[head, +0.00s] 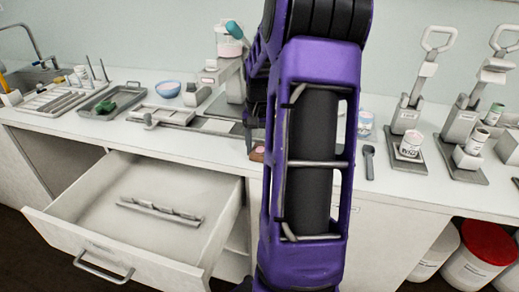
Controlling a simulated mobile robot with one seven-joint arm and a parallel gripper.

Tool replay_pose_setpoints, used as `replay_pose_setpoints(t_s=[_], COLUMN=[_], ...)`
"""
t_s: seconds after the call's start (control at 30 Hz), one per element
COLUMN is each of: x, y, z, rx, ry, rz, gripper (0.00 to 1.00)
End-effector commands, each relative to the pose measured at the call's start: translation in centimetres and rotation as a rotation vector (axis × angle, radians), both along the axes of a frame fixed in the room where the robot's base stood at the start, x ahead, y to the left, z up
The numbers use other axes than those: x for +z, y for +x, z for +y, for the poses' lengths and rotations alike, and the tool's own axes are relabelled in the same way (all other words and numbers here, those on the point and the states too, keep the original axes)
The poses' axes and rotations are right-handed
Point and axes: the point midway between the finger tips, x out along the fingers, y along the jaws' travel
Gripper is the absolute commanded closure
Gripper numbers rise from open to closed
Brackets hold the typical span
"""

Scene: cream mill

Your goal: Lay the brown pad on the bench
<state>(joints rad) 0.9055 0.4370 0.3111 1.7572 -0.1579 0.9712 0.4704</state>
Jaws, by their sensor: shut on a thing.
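My gripper (250,143) shows only in part, dark and pointing down left of my purple arm, over the front of the white bench (425,186). It is shut on a small brown pad (257,154) with a pinkish patch on it. The pad is at the bench's front edge, partly hidden by my arm. I cannot tell whether the pad touches the bench top.
An open drawer (95,205) with a grey rack in it juts out below the bench at left. A grey tray (170,116), a blue bowl (168,89) and a dish rack stand at left.

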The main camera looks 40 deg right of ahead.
Motion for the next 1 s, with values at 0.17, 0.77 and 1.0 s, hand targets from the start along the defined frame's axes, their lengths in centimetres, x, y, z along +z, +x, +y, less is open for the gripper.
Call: replay_pose_setpoints(t_s=[0.17,0.77,1.0], x=[-0.2,0.5,5.0], y=[0.0,0.0,0.1], z=[0.0,0.0,-0.1], rx=[0.001,0.0,-0.001], ry=[0.0,-0.001,-0.004], rz=[0.0,-0.001,-0.003], gripper=[0.91,0.09,0.09])
